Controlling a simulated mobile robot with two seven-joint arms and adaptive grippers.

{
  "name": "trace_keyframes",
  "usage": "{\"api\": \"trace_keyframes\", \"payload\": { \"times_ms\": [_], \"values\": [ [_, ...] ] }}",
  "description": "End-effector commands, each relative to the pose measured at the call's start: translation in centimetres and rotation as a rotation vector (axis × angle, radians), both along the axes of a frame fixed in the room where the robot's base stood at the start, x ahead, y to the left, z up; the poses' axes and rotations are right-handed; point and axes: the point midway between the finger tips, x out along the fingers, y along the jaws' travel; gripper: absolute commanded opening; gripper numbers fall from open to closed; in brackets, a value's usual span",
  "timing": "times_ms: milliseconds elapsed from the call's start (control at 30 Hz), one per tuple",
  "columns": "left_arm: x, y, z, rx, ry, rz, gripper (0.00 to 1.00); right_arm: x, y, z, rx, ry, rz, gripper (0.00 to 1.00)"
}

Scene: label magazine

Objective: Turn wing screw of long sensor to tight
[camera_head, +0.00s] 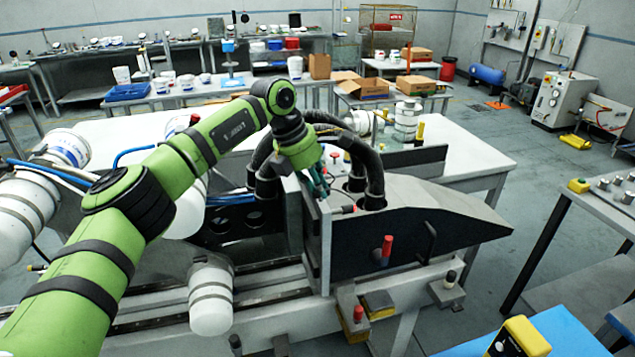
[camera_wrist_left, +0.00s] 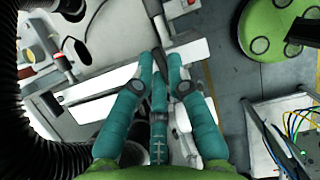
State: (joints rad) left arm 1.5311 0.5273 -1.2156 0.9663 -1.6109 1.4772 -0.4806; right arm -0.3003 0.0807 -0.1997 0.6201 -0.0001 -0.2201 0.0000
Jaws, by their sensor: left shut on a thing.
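My left gripper (camera_head: 318,188) reaches down behind the upright grey plate (camera_head: 318,240) of the machine. In the left wrist view its teal fingers (camera_wrist_left: 166,72) come together on a small dark part, which I take to be the wing screw (camera_wrist_left: 178,52). The fingers hide most of it, so its angle and tightness cannot be told. I cannot make out the long sensor clearly in either view. My right gripper is not in view.
Thick black hoses (camera_head: 374,165) curve close beside the gripper. The dark sloping machine body (camera_head: 420,220) stands to its right, with a red-handled knob (camera_head: 387,247) on its side. A white table (camera_head: 480,158) lies behind. Open floor (camera_head: 535,185) is at the right.

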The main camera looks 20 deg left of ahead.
Motion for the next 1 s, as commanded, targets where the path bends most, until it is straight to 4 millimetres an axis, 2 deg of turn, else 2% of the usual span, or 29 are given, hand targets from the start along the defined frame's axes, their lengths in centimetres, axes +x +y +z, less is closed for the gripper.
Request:
{"api": "trace_keyframes", "payload": {
  "times_ms": [367, 400, 433, 800, 1000],
  "values": [
    [0.1, 0.0, 0.2, -0.001, -0.005, -0.002, 0.0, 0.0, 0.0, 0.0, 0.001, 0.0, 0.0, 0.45],
    [0.1, 0.0, 0.2, -0.001, -0.005, -0.002, 0.28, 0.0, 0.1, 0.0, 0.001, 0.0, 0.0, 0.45],
    [0.1, 0.0, 0.2, -0.001, -0.005, -0.002, 0.4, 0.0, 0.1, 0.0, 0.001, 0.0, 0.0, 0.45],
    [0.0, 0.1, 0.3, -0.001, -0.003, -0.001, 0.4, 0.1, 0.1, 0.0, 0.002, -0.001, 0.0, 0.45],
    [-0.5, 0.9, 2.7, 0.0, -0.006, 0.0, 0.4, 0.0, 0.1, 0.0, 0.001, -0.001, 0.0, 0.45]
  ]
}}
